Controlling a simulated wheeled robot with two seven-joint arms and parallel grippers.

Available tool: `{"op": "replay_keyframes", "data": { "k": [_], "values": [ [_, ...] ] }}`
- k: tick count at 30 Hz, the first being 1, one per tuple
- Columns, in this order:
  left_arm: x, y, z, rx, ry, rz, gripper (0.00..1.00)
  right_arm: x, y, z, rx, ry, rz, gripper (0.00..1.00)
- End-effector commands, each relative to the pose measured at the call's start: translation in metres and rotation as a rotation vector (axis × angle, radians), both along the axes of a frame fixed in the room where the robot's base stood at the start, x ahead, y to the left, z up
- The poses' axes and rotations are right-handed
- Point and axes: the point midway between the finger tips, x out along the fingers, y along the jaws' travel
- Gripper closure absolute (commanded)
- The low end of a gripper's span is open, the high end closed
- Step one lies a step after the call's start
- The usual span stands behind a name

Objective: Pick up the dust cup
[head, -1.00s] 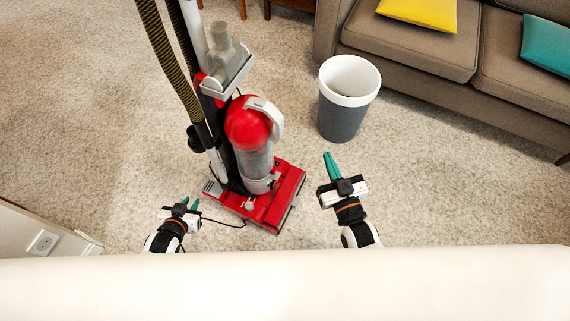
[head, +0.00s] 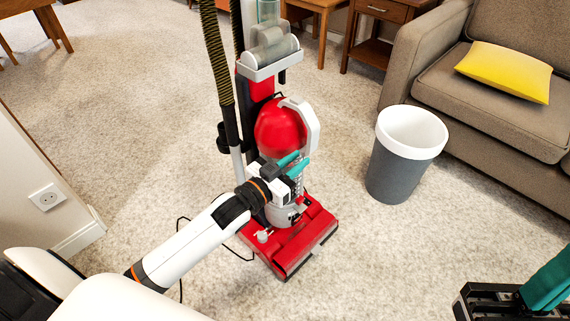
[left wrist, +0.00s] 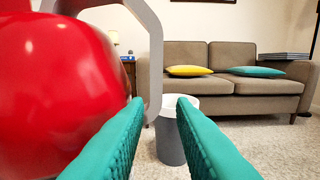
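The dust cup (head: 279,127) has a red dome, a clear lower cylinder and a grey loop handle (head: 311,124). It sits upright in the red vacuum (head: 290,248). My left gripper (head: 297,163) is in front of the cup, its teal fingers hiding part of the clear cylinder. In the left wrist view the fingers (left wrist: 160,104) are apart and hold nothing. There the red dome (left wrist: 55,95) fills the left, and the lower handle (left wrist: 154,70) shows between the fingertips; I cannot tell its depth. My right gripper (head: 540,292) is at the bottom right corner, partly cut off.
A grey bin with a white rim (head: 405,150) stands right of the vacuum. A brown sofa (head: 490,100) with a yellow pillow (head: 505,71) is behind it. A hose (head: 215,60) rises on the vacuum's left. A cord (head: 183,240) lies on the carpet. Carpet between vacuum and bin is clear.

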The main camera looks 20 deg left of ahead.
Motion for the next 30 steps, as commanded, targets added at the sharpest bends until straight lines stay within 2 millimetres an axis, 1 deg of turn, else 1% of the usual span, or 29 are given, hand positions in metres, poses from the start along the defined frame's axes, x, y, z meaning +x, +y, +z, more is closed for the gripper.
{"op": "replay_keyframes", "data": {
  "k": [1, 7, 15, 19, 25, 29, 30],
  "values": [
    [0.006, -0.002, -0.001, 0.000, -0.002, 0.000, 0.77, 0.001, 0.000, -0.001, 0.000, -0.010, 0.000, 1.00],
    [0.019, -0.006, -0.002, 0.001, 0.000, 0.000, 0.77, 0.003, 0.001, -0.001, -0.002, -0.026, -0.001, 1.00],
    [0.055, -0.016, -0.001, 0.001, -0.001, 0.000, 0.77, 0.010, 0.003, 0.009, -0.008, -0.097, -0.005, 1.00],
    [0.061, -0.019, 0.000, 0.001, 0.001, -0.001, 0.77, 0.011, 0.003, 0.012, -0.010, -0.105, -0.007, 1.00],
    [0.061, -0.019, 0.001, 0.001, 0.002, -0.001, 0.77, 0.011, 0.003, 0.013, -0.010, -0.104, -0.007, 1.00],
    [0.061, -0.019, 0.001, 0.001, 0.002, -0.001, 0.99, 0.011, 0.003, 0.013, -0.010, -0.104, -0.006, 1.00],
    [0.061, -0.019, 0.001, 0.001, 0.002, -0.001, 1.00, 0.011, 0.003, 0.013, -0.010, -0.103, -0.006, 1.00]
  ]
}}
